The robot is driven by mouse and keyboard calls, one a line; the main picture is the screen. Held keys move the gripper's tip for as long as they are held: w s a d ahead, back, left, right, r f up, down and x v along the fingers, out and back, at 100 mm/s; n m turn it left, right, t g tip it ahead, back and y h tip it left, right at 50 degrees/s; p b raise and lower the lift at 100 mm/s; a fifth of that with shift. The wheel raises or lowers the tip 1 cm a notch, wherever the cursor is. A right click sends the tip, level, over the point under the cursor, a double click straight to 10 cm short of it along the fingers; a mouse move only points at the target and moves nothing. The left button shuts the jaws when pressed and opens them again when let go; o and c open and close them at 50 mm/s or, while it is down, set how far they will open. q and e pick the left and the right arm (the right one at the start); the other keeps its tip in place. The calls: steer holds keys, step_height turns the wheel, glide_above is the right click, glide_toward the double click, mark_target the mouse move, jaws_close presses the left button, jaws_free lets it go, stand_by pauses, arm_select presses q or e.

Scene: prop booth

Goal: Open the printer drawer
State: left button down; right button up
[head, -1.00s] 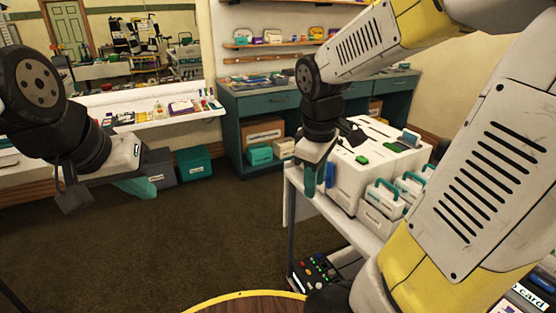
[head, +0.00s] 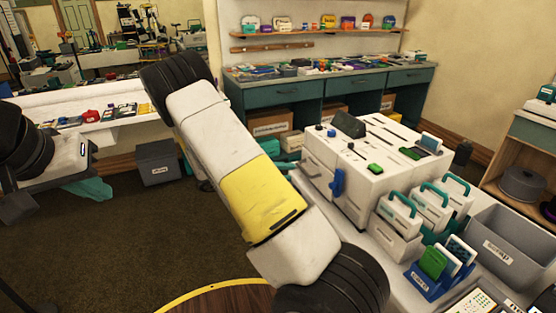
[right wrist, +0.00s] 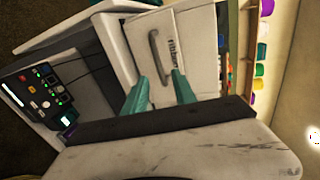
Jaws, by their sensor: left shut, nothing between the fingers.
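The printer (head: 365,165) is a white box-like machine on the table, right of centre in the head view. It has a blue lever (head: 337,183) on its left side. In the right wrist view a white drawer front (right wrist: 190,50) carries a grey bar handle (right wrist: 156,55) and a label that seems to read "ribbon"; it looks closed. My right gripper (right wrist: 160,92) is open and empty, its teal fingers pointing at the drawer front, just short of the handle. My right arm hides it in the head view. My left gripper (head: 90,190) is shut and empty at the far left.
White cases with teal handles (head: 432,208) and a grey bin (head: 508,240) stand right of the printer. A dark control panel with lit buttons (right wrist: 45,92) lies beside the drawer unit in the wrist view. Open carpet (head: 130,245) lies at the left.

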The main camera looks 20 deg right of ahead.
mark_target(304, 171)
steer(key=shift+n, duration=0.3)
steer(key=x, duration=0.7)
steer(key=shift+w+d+f, duration=0.1)
steer(key=shift+w+d, duration=0.2)
steer(key=shift+w, duration=0.1)
jaws_close()
stand_by(0.8)
